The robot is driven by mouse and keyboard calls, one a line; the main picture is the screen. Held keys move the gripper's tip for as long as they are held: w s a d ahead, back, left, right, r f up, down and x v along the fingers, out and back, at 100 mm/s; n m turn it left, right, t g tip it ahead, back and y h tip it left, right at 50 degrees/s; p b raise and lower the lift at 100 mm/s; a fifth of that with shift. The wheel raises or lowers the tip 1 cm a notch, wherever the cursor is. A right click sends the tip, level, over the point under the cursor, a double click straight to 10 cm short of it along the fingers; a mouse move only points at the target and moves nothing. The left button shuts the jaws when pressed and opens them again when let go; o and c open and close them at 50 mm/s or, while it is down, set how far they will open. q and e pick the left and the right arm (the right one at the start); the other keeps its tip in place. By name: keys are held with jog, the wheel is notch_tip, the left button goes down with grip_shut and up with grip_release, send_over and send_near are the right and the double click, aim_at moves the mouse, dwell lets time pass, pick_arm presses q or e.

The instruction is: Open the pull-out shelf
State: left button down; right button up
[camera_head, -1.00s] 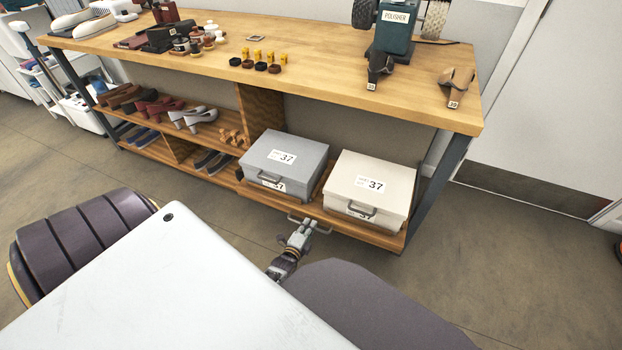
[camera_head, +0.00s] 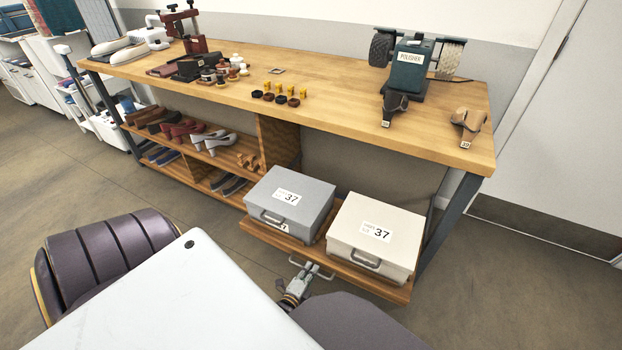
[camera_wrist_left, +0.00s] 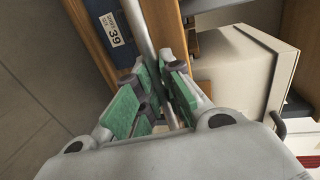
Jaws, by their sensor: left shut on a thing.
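The pull-out shelf (camera_head: 391,286) is a wooden board low under the right side of the bench, extended out past the bench front. A grey box (camera_head: 291,203) and a cream box (camera_head: 372,238), both labelled 37, sit on it. A metal bar handle (camera_head: 318,272) is on its front edge. My left gripper (camera_head: 302,272) is at the handle. In the left wrist view its green-padded fingers (camera_wrist_left: 152,97) are closed around the bar (camera_wrist_left: 138,22). The right gripper is not in view.
The wooden bench (camera_head: 340,118) carries a polisher (camera_head: 408,68), shoe forms and small jars. Fixed lower shelves on the left hold several shoes (camera_head: 200,137). Bare floor (camera_head: 175,205) lies in front of the bench; a door stands at the right.

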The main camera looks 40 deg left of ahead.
pick_arm(q)
jog(key=shift+d, duration=0.15)
jog(key=c, duration=1.5)
grip_release()
jog(key=shift+s, duration=0.2)
